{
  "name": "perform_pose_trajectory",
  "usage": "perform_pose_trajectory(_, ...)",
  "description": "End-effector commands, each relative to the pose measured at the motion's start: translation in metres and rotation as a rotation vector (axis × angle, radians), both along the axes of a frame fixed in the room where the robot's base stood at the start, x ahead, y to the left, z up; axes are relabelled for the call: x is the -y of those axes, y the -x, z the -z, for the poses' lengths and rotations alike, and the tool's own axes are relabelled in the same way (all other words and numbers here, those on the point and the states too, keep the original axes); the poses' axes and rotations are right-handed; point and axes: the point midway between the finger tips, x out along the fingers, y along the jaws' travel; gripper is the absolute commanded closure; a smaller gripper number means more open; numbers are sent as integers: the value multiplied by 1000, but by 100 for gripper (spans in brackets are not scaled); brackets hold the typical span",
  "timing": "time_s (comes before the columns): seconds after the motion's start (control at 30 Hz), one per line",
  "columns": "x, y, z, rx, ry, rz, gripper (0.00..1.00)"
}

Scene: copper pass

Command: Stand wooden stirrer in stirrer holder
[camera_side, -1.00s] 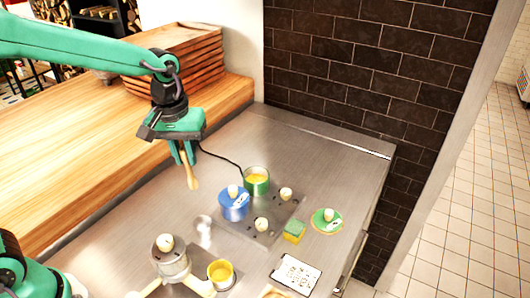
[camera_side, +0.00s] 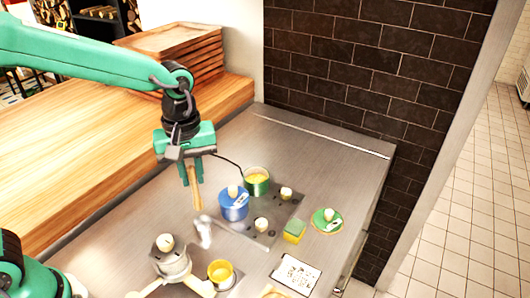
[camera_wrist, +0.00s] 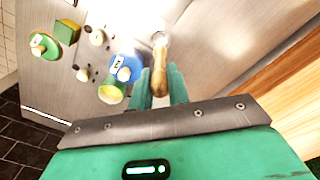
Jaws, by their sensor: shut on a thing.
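The wooden stirrer (camera_side: 195,188) hangs from my gripper (camera_side: 190,170), roughly upright, with its lower end above the steel counter. In the wrist view the stirrer (camera_wrist: 158,76) lies between the two green fingers of my gripper (camera_wrist: 160,88), which are shut on it. A small pale, shiny cup (camera_side: 203,231), which looks like the stirrer holder, stands on the counter below the stirrer's tip. In the wrist view its round rim (camera_wrist: 160,38) shows just beyond the stirrer's far end. The stirrer appears apart from it in the side view.
A blue pot (camera_side: 234,207) and a green pot (camera_side: 257,185) stand close to the right. A sponge (camera_side: 293,231) and green lid (camera_side: 326,222) lie farther right. A steel pot (camera_side: 173,265) and yellow cup (camera_side: 220,273) stand in front. The counter left of the holder is clear.

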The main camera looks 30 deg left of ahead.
Motion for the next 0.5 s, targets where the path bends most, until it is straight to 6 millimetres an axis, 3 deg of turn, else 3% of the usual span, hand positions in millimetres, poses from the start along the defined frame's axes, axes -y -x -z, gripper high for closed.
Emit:
perform_pose_trajectory(0.3, 0, 1, 43, -3, -1, 1, 100)
perform_pose_trajectory(0.5, 0, 0, 54, 0, 0, 1, 100)
